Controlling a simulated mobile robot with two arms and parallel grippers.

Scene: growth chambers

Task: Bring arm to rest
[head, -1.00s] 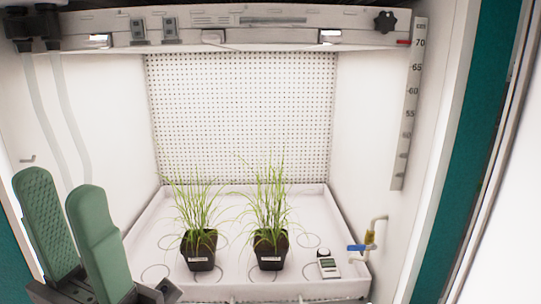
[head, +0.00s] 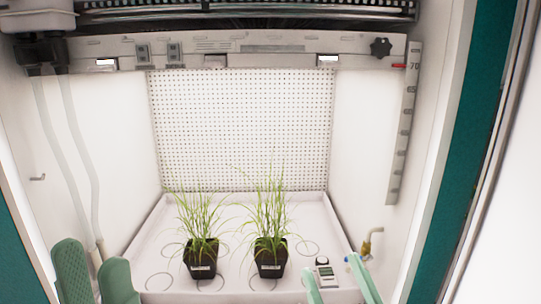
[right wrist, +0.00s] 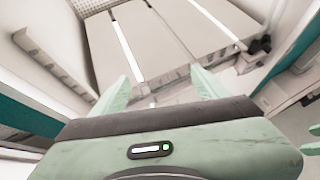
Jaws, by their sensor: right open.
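My left gripper (head: 93,270) is at the lower left of the head view. My right gripper (head: 335,265) is at the lower right. Its two thin green fingers are spread and empty, and they cover part of the tray's front right corner. In the right wrist view the right fingers (right wrist: 160,83) are wide apart with nothing between them. Both palms are out of the head view.
A white tray (head: 150,225) holds two black pots of grass, (head: 201,258) and (head: 271,258). A small meter (head: 324,274) lies beside the right fingers. A brass tap (head: 372,240) and a scale strip (head: 405,130) are on the right wall. Hoses (head: 68,160) hang at left.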

